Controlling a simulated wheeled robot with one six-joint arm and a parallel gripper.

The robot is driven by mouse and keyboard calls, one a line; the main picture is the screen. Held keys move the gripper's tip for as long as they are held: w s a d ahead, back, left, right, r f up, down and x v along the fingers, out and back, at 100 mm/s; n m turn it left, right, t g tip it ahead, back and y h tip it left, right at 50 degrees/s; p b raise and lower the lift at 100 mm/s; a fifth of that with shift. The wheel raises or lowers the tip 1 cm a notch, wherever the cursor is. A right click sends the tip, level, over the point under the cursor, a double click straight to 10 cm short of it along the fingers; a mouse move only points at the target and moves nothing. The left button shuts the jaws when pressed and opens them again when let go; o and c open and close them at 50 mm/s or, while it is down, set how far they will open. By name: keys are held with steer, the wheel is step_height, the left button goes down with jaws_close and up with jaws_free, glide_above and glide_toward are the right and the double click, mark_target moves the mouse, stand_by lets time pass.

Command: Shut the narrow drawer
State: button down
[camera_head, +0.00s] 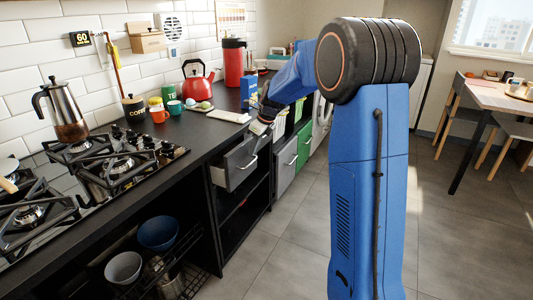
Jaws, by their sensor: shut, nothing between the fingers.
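The narrow drawer (238,172) is grey with a light bar handle and sits under the black worktop, right of the hob. It stands partly open, with its front out past the counter face and a strip of its inside showing. My gripper (262,125) is at the end of my blue arm, above the far right end of the drawer by the worktop edge. It is small in view and shut, with nothing seen in it. I cannot tell whether it touches the drawer.
A gas hob (115,165) with a moka pot (67,112) is at left. A red kettle (198,82), mugs and a white tray (228,116) stand on the worktop. Open shelves with bowls (158,232) lie below. Grey floor (290,235) is clear in front.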

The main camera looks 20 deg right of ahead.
steer(key=shift+w+a, duration=0.85)
steer(key=shift+w, duration=0.25)
steer(key=shift+d, duration=0.1)
steer(key=shift+s+d, duration=0.2)
steer(key=shift+s, duration=0.05)
steer(key=s+d+r, duration=0.4)
steer(key=s+r, duration=0.2)
steer(key=r, duration=0.3)
steer(key=s+a+f+n+y, duration=0.2)
steer(key=s+a+f+y, duration=0.15)
steer(key=f+y, duration=0.5)
steer(key=d+f+m+t, duration=0.2)
steer(key=d+f+t, duration=0.1)
steer(key=d+t, duration=0.75)
steer(key=x, duration=1.4)
steer(key=shift+s+a+r, duration=0.1)
steer(key=shift+s+a, duration=0.25)
